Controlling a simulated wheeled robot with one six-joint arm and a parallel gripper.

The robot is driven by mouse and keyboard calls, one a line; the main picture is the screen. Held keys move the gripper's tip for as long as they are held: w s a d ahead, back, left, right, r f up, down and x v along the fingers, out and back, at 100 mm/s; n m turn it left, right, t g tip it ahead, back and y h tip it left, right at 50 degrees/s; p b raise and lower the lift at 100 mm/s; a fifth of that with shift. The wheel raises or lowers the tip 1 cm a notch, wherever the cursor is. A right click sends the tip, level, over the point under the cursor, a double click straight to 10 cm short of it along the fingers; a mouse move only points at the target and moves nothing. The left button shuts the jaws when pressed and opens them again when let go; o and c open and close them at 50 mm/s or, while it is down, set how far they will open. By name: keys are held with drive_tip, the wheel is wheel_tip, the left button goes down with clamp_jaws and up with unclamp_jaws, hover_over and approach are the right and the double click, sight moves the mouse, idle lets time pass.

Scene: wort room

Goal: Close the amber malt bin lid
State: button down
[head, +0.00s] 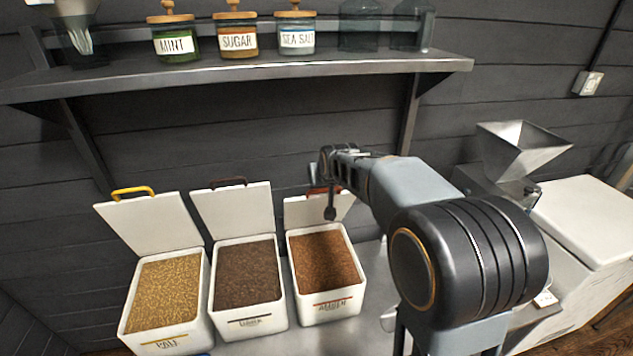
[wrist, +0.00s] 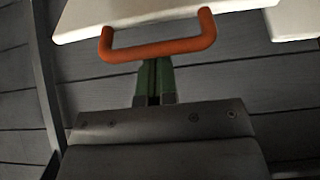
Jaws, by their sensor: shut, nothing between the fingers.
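The amber malt bin (head: 327,312) is a white box full of reddish-brown grain, the rightmost of the bins. Its white lid (head: 300,212) stands open at the back of the bin, with an orange-red handle on its top edge. My gripper (head: 331,213) is at this lid, partly covering the lid and handle. In the wrist view the orange handle (wrist: 160,51) spans above my gripper's green fingers (wrist: 154,68), which are together and hold nothing. Their tips meet the handle bar in the picture; I cannot tell whether they touch it. The lid (wrist: 130,14) shows beyond.
Two more open bins stand to the left: a dark malt bin (head: 250,323) and a pale malt bin (head: 168,340), lids raised. A shelf (head: 240,68) with jars runs above. A metal hopper (head: 520,150) and white chest (head: 590,215) are at the right.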

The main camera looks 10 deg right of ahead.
drive_tip(key=shift+s+f, duration=0.2)
drive_tip(key=shift+s, duration=0.15)
drive_tip(key=s+f+b, duration=1)
drive_tip(key=s+b, duration=0.1)
drive_tip(key=b, duration=0.2)
drive_tip(key=shift+f, duration=0.4)
drive_tip(key=s+f+b, duration=0.1)
drive_tip(key=f+b, duration=0.2)
drive_tip(key=s+f+b, duration=0.1)
drive_tip(key=shift+s+f, duration=0.3)
drive_tip(key=shift+f, duration=0.1)
drive_tip(key=shift+r, duration=0.15)
wheel_tip(320, 180, up, 8)
drive_tip(key=p, duration=0.5)
